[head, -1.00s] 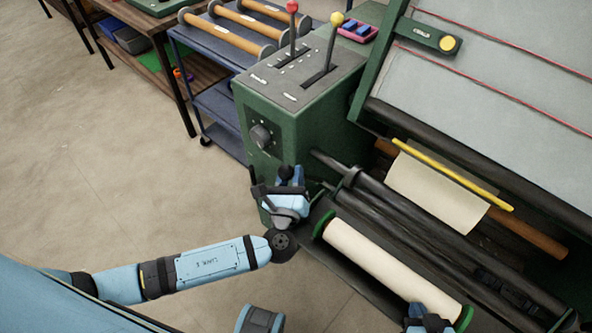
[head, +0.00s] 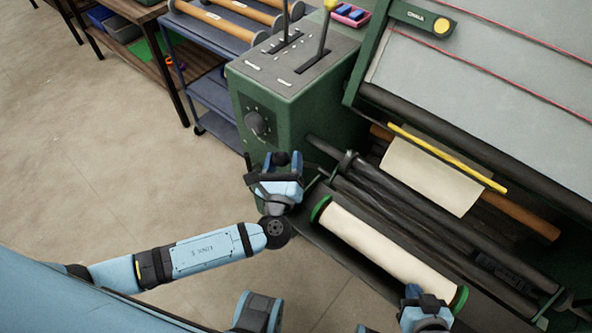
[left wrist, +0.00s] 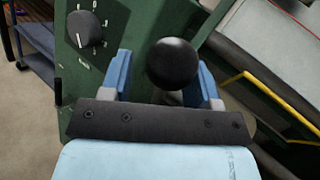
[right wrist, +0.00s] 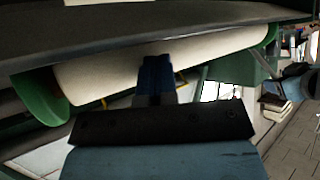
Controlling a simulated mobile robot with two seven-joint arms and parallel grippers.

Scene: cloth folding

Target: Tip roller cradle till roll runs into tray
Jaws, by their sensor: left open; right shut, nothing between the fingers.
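A cream roll (head: 385,248) with green end discs lies along a dark cradle (head: 328,248) on the near side of the machine. A black ball knob (left wrist: 172,62) stands at the machine's left. My left gripper (head: 281,161) is open with its fingers on either side of this knob; contact cannot be told. My right gripper (head: 412,290) is shut and empty by the roll's right end. In the right wrist view its shut fingers (right wrist: 157,65) overlap the roll (right wrist: 165,65); I cannot tell if they touch it. I cannot make out the tray with certainty.
The green control box (head: 295,95) with levers and a dial stands behind my left gripper. Dark rollers (head: 420,220) and a sheet under a yellow bar (head: 450,158) lie behind the roll. A blue cart (head: 205,75) holds more rolls. Floor at left is clear.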

